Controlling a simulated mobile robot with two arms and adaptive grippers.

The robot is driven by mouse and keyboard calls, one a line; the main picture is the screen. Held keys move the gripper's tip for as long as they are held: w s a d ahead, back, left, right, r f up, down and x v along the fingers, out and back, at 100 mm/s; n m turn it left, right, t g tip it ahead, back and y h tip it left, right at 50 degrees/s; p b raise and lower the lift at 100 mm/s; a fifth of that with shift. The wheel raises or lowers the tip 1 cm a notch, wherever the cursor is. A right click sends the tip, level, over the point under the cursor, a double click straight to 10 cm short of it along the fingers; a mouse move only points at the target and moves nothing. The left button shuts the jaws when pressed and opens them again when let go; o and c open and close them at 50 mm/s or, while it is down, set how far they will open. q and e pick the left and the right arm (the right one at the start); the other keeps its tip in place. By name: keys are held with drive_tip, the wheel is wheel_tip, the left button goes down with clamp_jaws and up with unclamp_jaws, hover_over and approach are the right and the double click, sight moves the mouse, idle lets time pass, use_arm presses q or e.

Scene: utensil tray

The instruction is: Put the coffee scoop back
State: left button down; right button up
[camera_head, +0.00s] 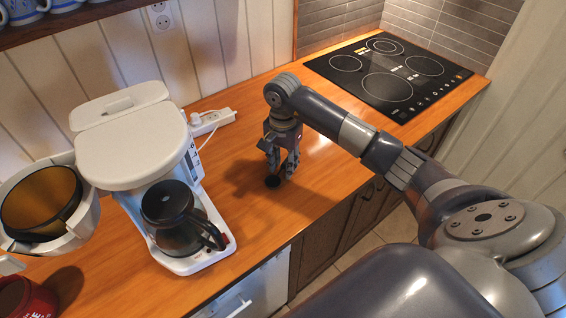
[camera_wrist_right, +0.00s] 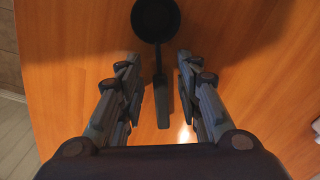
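The coffee scoop is dark, with a round bowl (camera_wrist_right: 156,18) and a straight handle (camera_wrist_right: 162,100) in the right wrist view. In the head view only its dark bowl (camera_head: 272,181) shows clearly, on the wooden counter right of the coffee maker. My right gripper (camera_head: 281,168) points down over the scoop. In the right wrist view the gripper (camera_wrist_right: 157,75) is open, one finger on each side of the handle, with a gap on both sides. The bowl lies beyond the fingertips. My left gripper is not in view.
A white coffee maker (camera_head: 130,150) with a glass carafe (camera_head: 178,225) stands to the left, its filter basket (camera_head: 45,205) swung open. A red container (camera_head: 30,300) is at the lower left. A power strip (camera_head: 213,122) lies behind. A black cooktop (camera_head: 390,75) is at the right.

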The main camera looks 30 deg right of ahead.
sight(283, 165)
drive_tip(key=shift+r, duration=0.45)
wheel_tip(283, 165, up, 11)
drive_tip(key=b, duration=0.2)
drive_tip(key=shift+r+b, duration=0.2)
drive_tip(key=shift+b, duration=0.1)
